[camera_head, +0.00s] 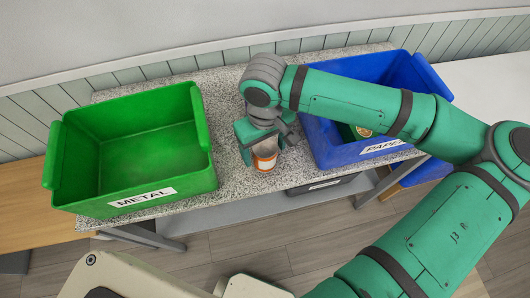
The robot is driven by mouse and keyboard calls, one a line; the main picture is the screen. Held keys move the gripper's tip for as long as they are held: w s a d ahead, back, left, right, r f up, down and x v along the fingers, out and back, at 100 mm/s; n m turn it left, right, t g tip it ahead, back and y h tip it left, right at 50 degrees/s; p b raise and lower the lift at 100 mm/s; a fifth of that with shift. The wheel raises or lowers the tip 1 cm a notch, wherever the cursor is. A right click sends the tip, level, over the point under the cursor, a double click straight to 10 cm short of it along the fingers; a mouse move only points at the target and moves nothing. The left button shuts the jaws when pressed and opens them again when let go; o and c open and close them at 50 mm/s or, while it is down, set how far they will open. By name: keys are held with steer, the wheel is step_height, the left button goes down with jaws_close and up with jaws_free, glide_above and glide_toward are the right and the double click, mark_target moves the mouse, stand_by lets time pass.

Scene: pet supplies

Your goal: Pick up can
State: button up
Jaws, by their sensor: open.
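The can (265,161) stands on the speckled grey counter between the two bins. It has an orange and white side, and its top shows greyish. My gripper (263,146) is right over the can, pointing down, with its green fingers open at the can's sides. I cannot tell whether the fingers touch it. Part of the can's upper side is hidden by my gripper.
A green bin (198,120) labelled METAL stands on the left and looks empty. A blue bin (320,147) labelled PAPER stands on the right, partly behind my arm, with something green inside. The counter (225,180) is bare along its front edge.

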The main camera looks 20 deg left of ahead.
steer(key=shift+f, duration=1.65)
steer(key=c, duration=1.1)
steer(key=shift+c, duration=0.2)
